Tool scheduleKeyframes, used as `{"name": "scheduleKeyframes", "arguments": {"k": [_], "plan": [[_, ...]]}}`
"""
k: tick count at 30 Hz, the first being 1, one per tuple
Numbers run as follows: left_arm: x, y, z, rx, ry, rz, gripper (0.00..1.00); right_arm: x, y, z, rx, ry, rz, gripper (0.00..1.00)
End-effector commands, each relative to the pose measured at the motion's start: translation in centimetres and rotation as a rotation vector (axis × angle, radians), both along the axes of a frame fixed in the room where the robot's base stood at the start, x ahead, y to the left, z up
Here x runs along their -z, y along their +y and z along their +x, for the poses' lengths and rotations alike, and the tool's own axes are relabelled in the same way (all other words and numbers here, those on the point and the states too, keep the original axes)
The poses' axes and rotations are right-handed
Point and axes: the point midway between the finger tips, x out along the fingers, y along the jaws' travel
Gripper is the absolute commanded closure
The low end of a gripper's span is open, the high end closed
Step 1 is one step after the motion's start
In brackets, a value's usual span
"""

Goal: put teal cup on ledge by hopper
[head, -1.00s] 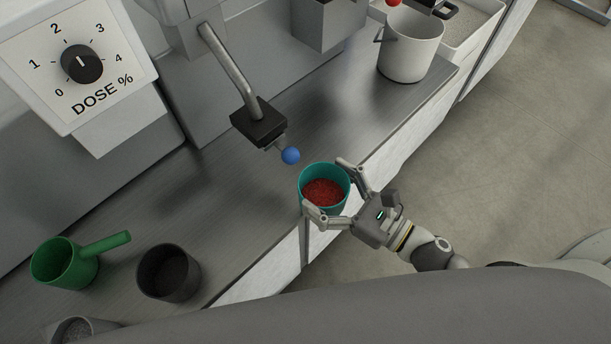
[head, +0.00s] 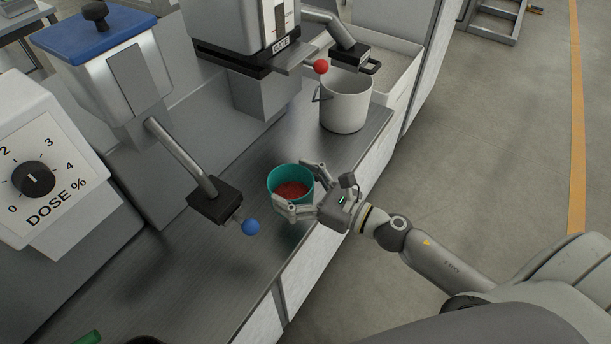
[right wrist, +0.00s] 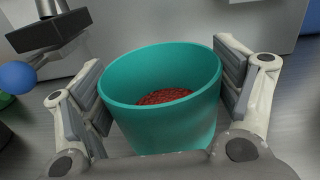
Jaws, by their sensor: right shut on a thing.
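The teal cup (head: 290,184) holds red granules and is above the metal counter in the head view. My right gripper (head: 296,190) is shut on the cup, one finger on each side. In the right wrist view the cup (right wrist: 165,118) fills the middle between the finger pads, slightly tilted in the picture, with red granules low inside. A hopper with a blue lid (head: 95,35) stands at the back left. A second grey hopper body (head: 240,30) with a gate label stands at the back centre. My left gripper is not in view.
A spout with a blue ball knob (head: 251,227) juts out left of the cup. A red ball knob (head: 321,66) and a white pot (head: 345,102) are behind it. A dose dial (head: 34,180) is at left. Bare counter (head: 190,270) lies in front.

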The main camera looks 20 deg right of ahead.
Motion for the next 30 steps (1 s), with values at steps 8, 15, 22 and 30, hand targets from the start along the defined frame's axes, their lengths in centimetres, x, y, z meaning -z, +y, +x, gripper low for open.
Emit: {"name": "scheduleKeyframes", "arguments": {"k": [8, 15, 22, 30], "plan": [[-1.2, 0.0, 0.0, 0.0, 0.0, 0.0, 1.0, -2.4, -1.3, 4.0, 0.043, -0.011, 0.006, 0.42], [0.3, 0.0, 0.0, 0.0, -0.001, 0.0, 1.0, 1.4, -1.5, 4.4, 0.052, -0.008, 0.013, 0.42], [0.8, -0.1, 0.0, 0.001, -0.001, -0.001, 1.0, 3.9, -1.4, 4.4, 0.049, -0.011, 0.01, 0.42], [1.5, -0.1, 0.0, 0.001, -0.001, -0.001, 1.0, 7.3, -1.4, 4.4, 0.048, -0.011, 0.01, 0.42]]}}
